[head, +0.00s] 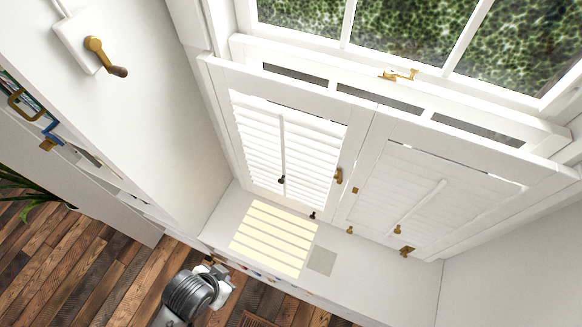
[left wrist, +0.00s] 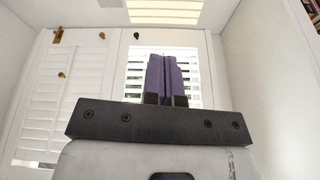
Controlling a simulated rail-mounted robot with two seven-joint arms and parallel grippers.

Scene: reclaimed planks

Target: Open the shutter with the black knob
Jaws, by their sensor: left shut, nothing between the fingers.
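The left shutter panel (head: 292,150) has slatted louvres tilted open, with light between them. A small black knob (head: 312,215) sits on its lower rail, and a dark-ended tilt rod (head: 281,179) hangs over the slats. The panel looks closed in its frame. The black knob also shows in the left wrist view (left wrist: 136,35), above my fingers in the picture. My left gripper (left wrist: 167,80) has its purple fingers shut and empty, in front of the slats and apart from the knob. In the head view my left arm is at the bottom, its fingertips unclear. My right gripper is out of view.
The right shutter panel (head: 425,200) has closed louvres, a brass knob (head: 350,230) and a brass catch (head: 407,251). The white sill (head: 215,232) below is mostly bare, with a grey patch (head: 321,261). A white wall stands at left.

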